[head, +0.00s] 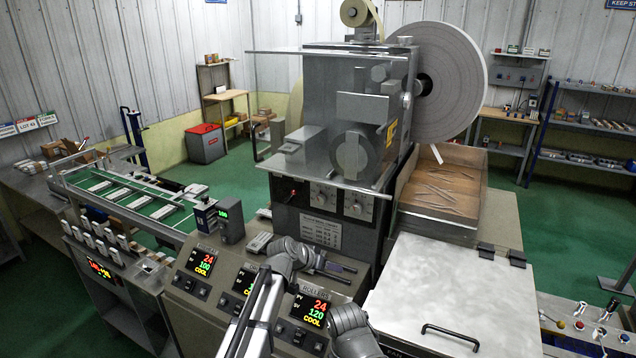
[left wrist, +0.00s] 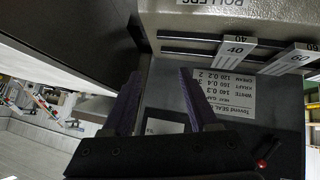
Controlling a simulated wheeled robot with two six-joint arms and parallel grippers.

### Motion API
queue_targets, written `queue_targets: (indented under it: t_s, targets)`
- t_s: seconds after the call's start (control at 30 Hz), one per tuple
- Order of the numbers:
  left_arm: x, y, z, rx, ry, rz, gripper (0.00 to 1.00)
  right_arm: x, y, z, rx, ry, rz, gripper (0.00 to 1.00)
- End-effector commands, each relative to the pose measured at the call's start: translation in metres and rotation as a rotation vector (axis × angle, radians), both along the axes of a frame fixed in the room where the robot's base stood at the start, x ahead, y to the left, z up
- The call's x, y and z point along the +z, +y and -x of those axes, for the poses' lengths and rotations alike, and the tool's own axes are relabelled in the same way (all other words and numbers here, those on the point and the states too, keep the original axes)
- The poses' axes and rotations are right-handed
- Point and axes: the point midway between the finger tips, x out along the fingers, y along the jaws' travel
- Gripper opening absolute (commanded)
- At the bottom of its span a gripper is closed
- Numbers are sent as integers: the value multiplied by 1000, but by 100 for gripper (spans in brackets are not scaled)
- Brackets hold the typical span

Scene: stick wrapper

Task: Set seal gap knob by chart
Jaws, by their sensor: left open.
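The printed chart (head: 320,231) is on the machine's front below two dial plates, the left knob (head: 323,195) and the right knob (head: 358,204). I cannot read which one sets the seal gap. In the left wrist view the chart (left wrist: 228,90) is upside down; its heading includes SEAL GAP, with rows for white, kraft and cream. My left gripper (head: 338,266) is open and empty in front of the machine, below the chart and apart from both knobs. Its two dark purple fingers (left wrist: 160,102) also show in the left wrist view. My right gripper is outside the views.
Pale slabs marked 40 (left wrist: 237,46) and 60 (left wrist: 297,58) sit by the ledge near my left fingers. The control panel (head: 235,290) has lit displays reading COOL. A clear guard (head: 330,130) overhangs the knobs. A metal lid (head: 440,300) is at the right.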

Motion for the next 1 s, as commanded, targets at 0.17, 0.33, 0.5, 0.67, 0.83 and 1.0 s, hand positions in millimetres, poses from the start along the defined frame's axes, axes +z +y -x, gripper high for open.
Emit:
queue_targets:
  t_s: [0.17, 0.33, 0.5, 0.67, 0.83, 1.0]
  targets:
    - [90, 40, -108, 113, -231, 123, 77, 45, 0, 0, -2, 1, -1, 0]
    - [122, 67, -146, 183, -335, 164, 77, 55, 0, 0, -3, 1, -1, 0]
    - [126, 72, -151, 197, -356, 170, 77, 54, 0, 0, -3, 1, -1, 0]
    - [122, 70, -155, 196, -354, 170, 77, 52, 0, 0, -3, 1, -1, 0]
    - [115, 62, -168, 196, -353, 171, 77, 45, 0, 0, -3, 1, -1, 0]
    - [105, 51, -190, 195, -352, 169, 77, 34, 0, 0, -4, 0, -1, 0]
